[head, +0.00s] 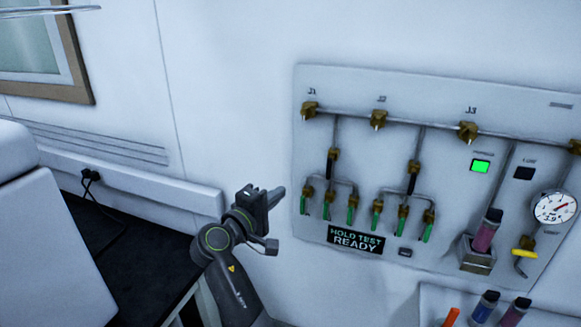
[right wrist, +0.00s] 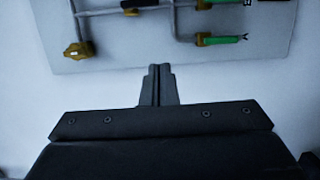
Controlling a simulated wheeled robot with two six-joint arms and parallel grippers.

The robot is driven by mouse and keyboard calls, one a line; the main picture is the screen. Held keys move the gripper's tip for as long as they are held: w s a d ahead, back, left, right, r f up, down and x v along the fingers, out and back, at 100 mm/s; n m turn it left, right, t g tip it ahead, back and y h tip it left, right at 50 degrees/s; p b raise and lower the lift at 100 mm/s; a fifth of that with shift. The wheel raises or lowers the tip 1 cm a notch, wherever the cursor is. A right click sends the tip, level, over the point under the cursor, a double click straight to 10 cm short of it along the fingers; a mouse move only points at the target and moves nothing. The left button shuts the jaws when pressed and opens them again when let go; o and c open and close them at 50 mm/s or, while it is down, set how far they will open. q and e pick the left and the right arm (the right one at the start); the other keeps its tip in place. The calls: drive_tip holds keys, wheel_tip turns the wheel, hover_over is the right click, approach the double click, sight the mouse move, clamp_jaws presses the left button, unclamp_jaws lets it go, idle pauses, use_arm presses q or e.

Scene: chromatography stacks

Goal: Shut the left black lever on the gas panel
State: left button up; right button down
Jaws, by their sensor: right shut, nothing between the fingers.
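The gas panel (head: 318,85) is on the wall at the right of the head view. Its left black lever (head: 330,167) hangs below a brass valve, in line with the vertical pipe under J1. A second black lever (head: 411,184) hangs likewise under J2. My right gripper (head: 278,196) is shut and empty, just left of the panel's lower left edge and apart from the levers. In the right wrist view its closed fingers (right wrist: 157,85) point at the panel's edge; a black lever (right wrist: 138,4) is partly cut off at the top. My left gripper is out of view.
Several green levers (head: 350,215) hang below the black ones, above a HOLD TEST READY display (head: 355,241). A green lamp (head: 480,166), a gauge (head: 555,208) and a yellow lever (head: 524,253) are further right. Bare wall lies left of the panel.

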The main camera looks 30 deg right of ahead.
sight(329, 169)
drive_tip(key=shift+s+a+r, duration=0.1)
drive_tip(key=shift+a+r, duration=0.05)
drive_tip(key=shift+r, duration=0.5)
drive_tip(key=w+d+p, duration=0.1)
drive_tip(key=d+p, duration=0.6)
drive_tip(key=d, duration=0.4)
drive_tip(key=shift+w+d, duration=0.3)
